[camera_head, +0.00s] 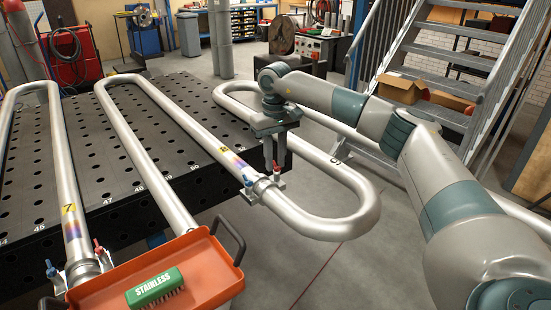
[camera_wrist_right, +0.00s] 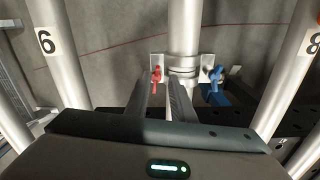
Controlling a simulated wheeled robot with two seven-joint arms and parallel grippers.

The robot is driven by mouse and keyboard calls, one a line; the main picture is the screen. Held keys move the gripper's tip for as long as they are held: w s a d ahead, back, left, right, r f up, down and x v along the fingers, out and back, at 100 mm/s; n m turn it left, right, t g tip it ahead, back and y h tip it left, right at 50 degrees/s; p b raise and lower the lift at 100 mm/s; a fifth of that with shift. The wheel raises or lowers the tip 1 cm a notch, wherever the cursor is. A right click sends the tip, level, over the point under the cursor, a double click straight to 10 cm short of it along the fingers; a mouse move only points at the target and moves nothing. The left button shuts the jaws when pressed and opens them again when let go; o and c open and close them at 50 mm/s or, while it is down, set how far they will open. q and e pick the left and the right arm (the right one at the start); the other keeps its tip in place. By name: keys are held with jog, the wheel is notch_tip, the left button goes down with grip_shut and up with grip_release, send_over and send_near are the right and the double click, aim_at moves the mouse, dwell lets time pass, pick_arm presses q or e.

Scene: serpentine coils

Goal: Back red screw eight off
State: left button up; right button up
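The clamp (camera_head: 264,189) sits around the steel pipe, with a blue screw (camera_head: 248,182) on its left and a red screw (camera_head: 277,169) on its right. In the right wrist view the red screw (camera_wrist_right: 156,76) is left of the pipe and the blue screw (camera_wrist_right: 215,82) right. My right gripper (camera_head: 275,166) points down just above the red screw, its fingers apart with a narrow gap. In the right wrist view its fingertips (camera_wrist_right: 161,84) are close to the red screw; contact cannot be told. My left gripper is not in view.
An orange tray (camera_head: 218,290) with a green block marked STAINLESS (camera_head: 154,288) is at the front. Another clamp with red and blue screws (camera_head: 84,266) is at left. Pipe coils cross the perforated black table (camera_head: 110,180). Metal stairs (camera_head: 440,66) stand behind my right arm.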

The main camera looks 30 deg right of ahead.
aim_at(276, 168)
jog(key=shift+s+d+f, duration=0.15)
jog(key=shift+d+f, duration=0.05)
jog(key=shift+f, duration=0.15)
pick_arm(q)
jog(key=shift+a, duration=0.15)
